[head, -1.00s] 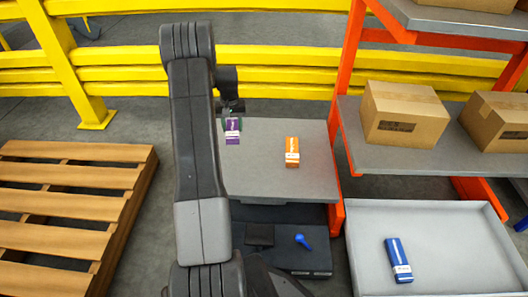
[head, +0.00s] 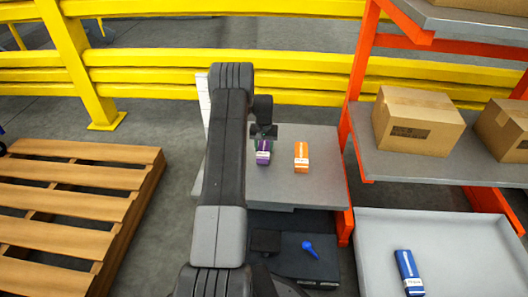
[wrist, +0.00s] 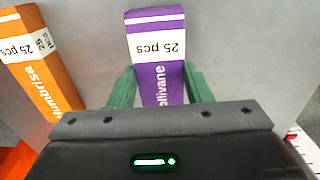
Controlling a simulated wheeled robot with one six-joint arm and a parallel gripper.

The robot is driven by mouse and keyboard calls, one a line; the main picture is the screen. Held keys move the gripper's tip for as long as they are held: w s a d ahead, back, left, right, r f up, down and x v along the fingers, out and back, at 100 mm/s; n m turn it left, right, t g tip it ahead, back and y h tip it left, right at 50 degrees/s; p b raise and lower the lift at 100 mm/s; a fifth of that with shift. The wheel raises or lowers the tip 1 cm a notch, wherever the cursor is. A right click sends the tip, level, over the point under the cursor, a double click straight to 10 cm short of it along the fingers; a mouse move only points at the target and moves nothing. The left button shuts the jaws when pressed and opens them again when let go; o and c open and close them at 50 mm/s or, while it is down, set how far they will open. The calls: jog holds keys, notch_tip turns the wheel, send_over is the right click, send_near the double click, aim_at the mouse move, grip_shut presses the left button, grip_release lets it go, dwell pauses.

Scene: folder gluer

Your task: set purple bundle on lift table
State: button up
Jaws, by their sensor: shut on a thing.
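The purple bundle (head: 263,153) has a white band and sits between the green fingers of my gripper (head: 264,141), over the grey top of the lift table (head: 318,188). In the wrist view the purple bundle (wrist: 160,55) points away from my gripper (wrist: 161,88), whose fingers are shut on its near part. I cannot tell whether its underside touches the table top. An orange bundle (head: 301,157) lies on the table just right of the purple one; it also shows in the wrist view (wrist: 42,70), apart from my fingers.
A blue bundle (head: 408,271) lies in the grey tray (head: 455,240) at right. Cardboard boxes (head: 417,121) stand on the orange-framed shelf (head: 385,165) beside the table. A wooden pallet (head: 70,202) is at left, and a yellow rail (head: 300,89) runs behind.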

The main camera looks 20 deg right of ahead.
aim_at(264, 149)
jog(key=shift+f, duration=0.6)
jog(key=shift+f, duration=0.15)
jog(key=o, duration=1)
notch_tip(264, 149, up, 12)
jog(key=p, duration=0.3)
